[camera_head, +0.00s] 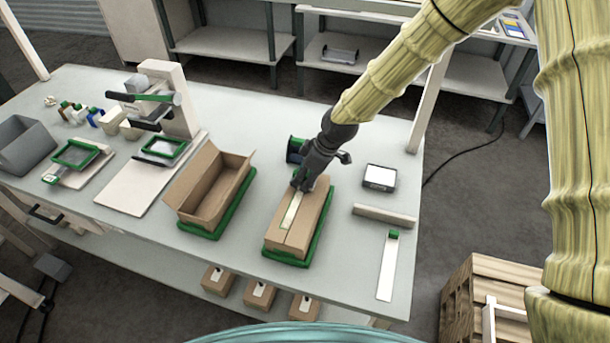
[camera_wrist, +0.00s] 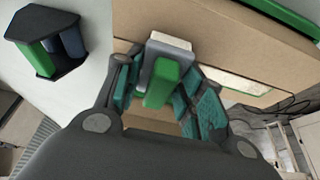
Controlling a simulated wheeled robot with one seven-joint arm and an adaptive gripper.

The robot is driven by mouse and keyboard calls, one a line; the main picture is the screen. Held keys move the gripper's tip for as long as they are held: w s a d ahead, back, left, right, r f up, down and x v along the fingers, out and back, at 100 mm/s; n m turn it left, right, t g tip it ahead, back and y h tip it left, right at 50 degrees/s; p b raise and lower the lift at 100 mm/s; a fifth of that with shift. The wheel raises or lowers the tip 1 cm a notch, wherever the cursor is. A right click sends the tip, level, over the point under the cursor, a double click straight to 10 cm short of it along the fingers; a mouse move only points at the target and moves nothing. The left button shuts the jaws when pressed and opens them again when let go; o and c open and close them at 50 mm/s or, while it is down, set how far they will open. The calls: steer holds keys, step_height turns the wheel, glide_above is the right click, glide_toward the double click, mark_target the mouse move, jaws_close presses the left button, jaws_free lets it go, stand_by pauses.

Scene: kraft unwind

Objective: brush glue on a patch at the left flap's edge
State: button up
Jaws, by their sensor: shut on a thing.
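A brown carton (camera_head: 285,237) with closed top flaps sits on a green tray (camera_head: 287,259) on the bench. A pale strip (camera_head: 293,209) lies along its top seam; part of it shows in the wrist view (camera_wrist: 236,82). My gripper (camera_head: 304,182) is over the far end of the carton. In the wrist view, my gripper (camera_wrist: 160,97) is shut on the green handle of a brush (camera_wrist: 161,84). The brush has a grey collar and pale bristles (camera_wrist: 170,40), which lie over the cardboard. I cannot tell whether they touch it. No glue patch can be made out.
A dark holder with green and blue parts (camera_wrist: 48,45) stands beside the carton's far end. An open carton (camera_head: 209,183) on a green tray is to the left. A small white-topped device (camera_head: 380,177), a pale bar (camera_head: 384,215) and a white strip (camera_head: 387,270) lie to the right.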

mark_target(292, 201)
steer(key=shift+s+a+r, duration=0.1)
steer(key=shift+s+a, duration=0.15)
steer(key=shift+s, duration=0.5)
steer(key=shift+s, duration=0.1)
steer(key=shift+s+a, duration=0.25)
steer(key=shift+s, duration=0.4)
steer(key=shift+s, duration=0.1)
steer(key=shift+s+a+f, duration=0.2)
steer(key=shift+s+a, duration=0.05)
steer(key=shift+s, duration=0.5)
steer(key=shift+s, duration=0.1)
steer(key=shift+s, duration=0.15)
steer(key=shift+s+a, duration=0.25)
steer(key=shift+s, duration=0.3)
